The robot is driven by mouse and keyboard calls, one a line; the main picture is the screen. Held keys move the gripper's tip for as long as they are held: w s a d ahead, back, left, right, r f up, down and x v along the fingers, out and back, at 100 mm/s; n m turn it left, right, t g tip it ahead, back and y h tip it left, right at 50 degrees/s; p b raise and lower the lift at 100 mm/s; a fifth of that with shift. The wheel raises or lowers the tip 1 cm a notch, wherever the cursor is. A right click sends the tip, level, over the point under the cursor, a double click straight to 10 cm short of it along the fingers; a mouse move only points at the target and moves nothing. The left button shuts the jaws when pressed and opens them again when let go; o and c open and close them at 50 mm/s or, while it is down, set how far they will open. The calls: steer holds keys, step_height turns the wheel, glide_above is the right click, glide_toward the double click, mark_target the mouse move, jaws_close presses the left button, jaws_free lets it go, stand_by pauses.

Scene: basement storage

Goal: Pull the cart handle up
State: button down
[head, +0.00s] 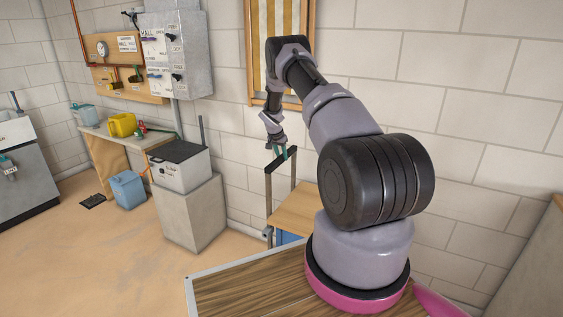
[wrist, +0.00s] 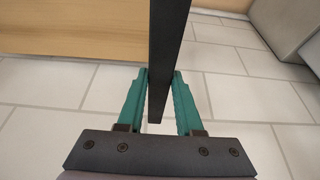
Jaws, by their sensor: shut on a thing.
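The cart handle (head: 280,158) is a dark bar on two grey uprights, standing above the cart (head: 299,209) with its light wooden top, beside the wall. My gripper (head: 283,153) is at the handle's top bar in the head view. In the wrist view my gripper (wrist: 161,78) has its two green fingers on either side of the dark handle bar (wrist: 168,60), shut on it. The bar runs away from the camera between the fingers. The cart's wooden top (wrist: 80,28) shows at the upper left. The lower part of the cart is mostly hidden behind my arm and a nearer wooden surface.
A wood-grain surface (head: 235,292) with a grey rim lies in front. A grey block (head: 192,214) carrying a white box with a dark top (head: 182,168) stands left of the cart. A blue container (head: 128,188) is on the floor. Open floor (head: 100,260) lies at left.

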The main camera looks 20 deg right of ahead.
step_height(320, 180, up, 20)
steer(key=shift+f, duration=0.15)
steer(key=shift+w, duration=0.15)
steer(key=c, duration=0.6)
jaws_free()
steer(key=shift+o, duration=0.2)
steer(key=v, duration=1.1)
steer(key=shift+f, duration=0.1)
